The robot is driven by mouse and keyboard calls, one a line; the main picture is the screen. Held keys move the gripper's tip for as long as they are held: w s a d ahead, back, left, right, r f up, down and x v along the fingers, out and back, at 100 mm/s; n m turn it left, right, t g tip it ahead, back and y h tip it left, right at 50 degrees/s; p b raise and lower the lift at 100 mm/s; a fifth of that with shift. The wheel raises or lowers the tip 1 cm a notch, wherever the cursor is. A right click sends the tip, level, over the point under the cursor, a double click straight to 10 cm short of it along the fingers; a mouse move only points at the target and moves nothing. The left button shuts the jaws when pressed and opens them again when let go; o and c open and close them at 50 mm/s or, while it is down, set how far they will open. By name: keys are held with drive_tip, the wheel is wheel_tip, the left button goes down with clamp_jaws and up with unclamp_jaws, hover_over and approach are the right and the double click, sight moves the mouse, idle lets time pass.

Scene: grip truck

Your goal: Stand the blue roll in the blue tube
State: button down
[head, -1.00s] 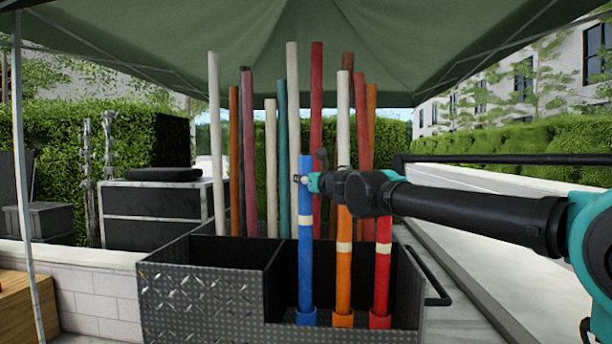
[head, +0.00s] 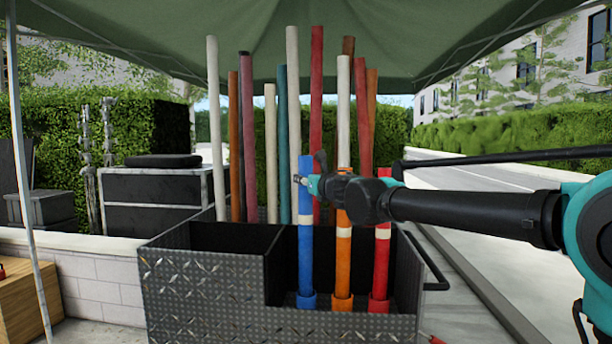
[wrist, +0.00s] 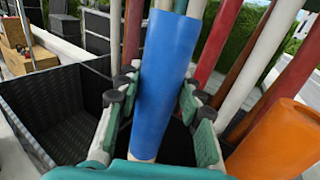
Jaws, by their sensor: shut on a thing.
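The blue roll (head: 306,258) is long, with a pale band, and stands upright at the front of the truck's bin. My gripper (head: 305,182) is shut on it near its top, from the right. In the wrist view the blue roll (wrist: 165,70) fills the space between my two green fingers. The blue tube (head: 306,301) is a short blue collar at the bin's front right. The roll's lower end meets the collar and lines up with it; how deep it sits inside is hidden.
An orange roll (head: 343,268) and a red roll (head: 381,268) stand in like-coloured collars just right of the blue one. Several tall poles (head: 248,150) rise behind. The bin's left compartment (head: 235,236) looks empty. A black handle (head: 436,284) sticks out at right.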

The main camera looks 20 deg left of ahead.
drive_tip(key=shift+f, duration=1.8)
drive_tip(key=c, duration=0.9)
unclamp_jaws()
